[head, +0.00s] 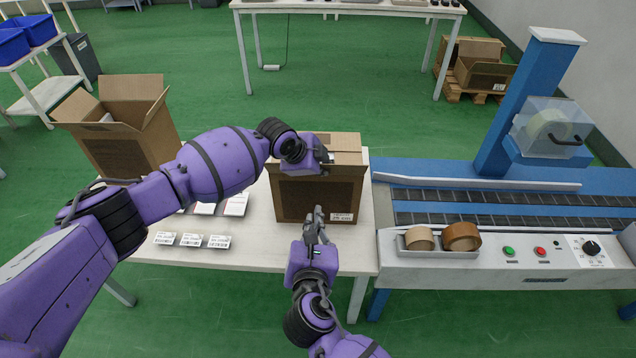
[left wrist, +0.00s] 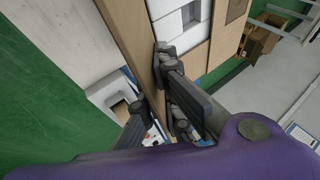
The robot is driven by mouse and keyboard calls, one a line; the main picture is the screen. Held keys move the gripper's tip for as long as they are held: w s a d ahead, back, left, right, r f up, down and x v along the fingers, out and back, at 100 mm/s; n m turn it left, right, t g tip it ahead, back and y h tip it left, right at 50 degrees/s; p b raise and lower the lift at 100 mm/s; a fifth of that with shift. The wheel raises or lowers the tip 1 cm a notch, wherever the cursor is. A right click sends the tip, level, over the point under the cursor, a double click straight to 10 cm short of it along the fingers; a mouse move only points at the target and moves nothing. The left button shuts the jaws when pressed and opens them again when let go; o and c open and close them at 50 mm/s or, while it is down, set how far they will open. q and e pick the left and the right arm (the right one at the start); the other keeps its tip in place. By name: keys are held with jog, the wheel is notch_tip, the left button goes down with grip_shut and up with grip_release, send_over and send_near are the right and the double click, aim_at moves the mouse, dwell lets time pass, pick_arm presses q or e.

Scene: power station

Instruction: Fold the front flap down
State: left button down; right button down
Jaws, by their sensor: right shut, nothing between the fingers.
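The cardboard box (head: 300,204) stands on the white table, its dark front face toward me and a white label at its lower right. My left gripper (head: 322,155) is over the box top and partly hides it. In the left wrist view, its fingers (left wrist: 152,92) look apart, on either side of the brown cardboard strip along the box's front edge (left wrist: 128,30). I cannot tell how far the front flap is tilted. White contents (left wrist: 176,22) show through an opening in the top. My right gripper (head: 316,216) is shut and empty in front of the box.
An open carton (head: 115,150) stands at the table's left, with several label cards (head: 192,240) on the table (head: 270,258). Right of the table is a blue taping machine (head: 500,205) with tape rolls (head: 461,237) and buttons. Another table (head: 345,6) stands behind.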

jog(key=w+n, duration=0.2)
jog(key=w, duration=1.1)
jog(key=shift+d+f+h, duration=0.3)
jog(key=shift+d+f, duration=0.05)
jog(key=shift+w, duration=0.1)
pick_arm(q)
jog(key=shift+s+d+f, duration=0.1)
jog(key=shift+s, duration=0.05)
pick_arm(e)
jog(key=shift+w+r, duration=0.55)
jog(key=shift+w, duration=0.05)
